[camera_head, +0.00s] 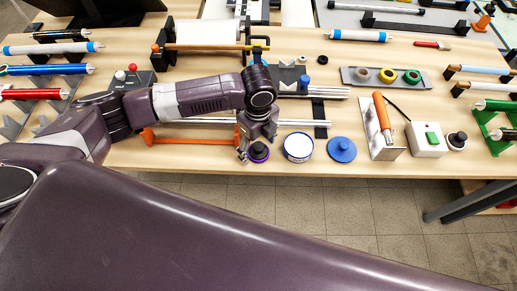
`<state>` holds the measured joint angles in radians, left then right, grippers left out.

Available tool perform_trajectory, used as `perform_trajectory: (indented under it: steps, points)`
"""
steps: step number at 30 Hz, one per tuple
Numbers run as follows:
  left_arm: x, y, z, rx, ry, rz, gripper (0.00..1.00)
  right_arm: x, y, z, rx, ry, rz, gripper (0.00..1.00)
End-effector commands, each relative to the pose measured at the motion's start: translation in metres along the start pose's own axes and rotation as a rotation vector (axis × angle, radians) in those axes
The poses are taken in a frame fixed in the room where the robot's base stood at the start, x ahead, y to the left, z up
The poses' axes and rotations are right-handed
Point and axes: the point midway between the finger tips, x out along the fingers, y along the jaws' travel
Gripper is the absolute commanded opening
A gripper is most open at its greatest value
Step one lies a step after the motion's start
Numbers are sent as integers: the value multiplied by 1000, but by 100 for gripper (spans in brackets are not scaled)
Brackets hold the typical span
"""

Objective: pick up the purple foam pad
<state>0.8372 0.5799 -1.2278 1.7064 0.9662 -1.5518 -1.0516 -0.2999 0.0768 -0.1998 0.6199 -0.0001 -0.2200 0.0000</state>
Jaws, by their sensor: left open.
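The purple foam pad (259,157) is a small round disc with a black knob on top. It sits near the front edge of the wooden table, left of the white round tin. My left gripper (251,150) points down right at the pad, with its fingers open around or just behind the black knob. I cannot tell whether they touch it. The gripper hides part of the pad's far side. My right gripper is not in view.
Right of the pad are a white tin (298,147), a blue pad (342,149) and an orange-handled trowel (382,125). An orange bar (190,140) lies to the left. Metal rods (300,123) lie behind. The table's front edge is close.

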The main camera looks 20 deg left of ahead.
Motion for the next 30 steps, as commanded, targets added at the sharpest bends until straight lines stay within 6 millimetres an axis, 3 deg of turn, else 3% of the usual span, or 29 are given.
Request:
perform_trajectory:
  steps: [2,12,23,30]
  points:
    - [0,0,0,0,0,0,66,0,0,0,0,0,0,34]
    - [-1,0,0,0,0,0,32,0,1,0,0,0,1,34]
    - [-3,-1,0,0,0,-1,32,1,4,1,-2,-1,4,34]
    - [-27,-1,0,1,-1,-5,32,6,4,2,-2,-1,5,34]
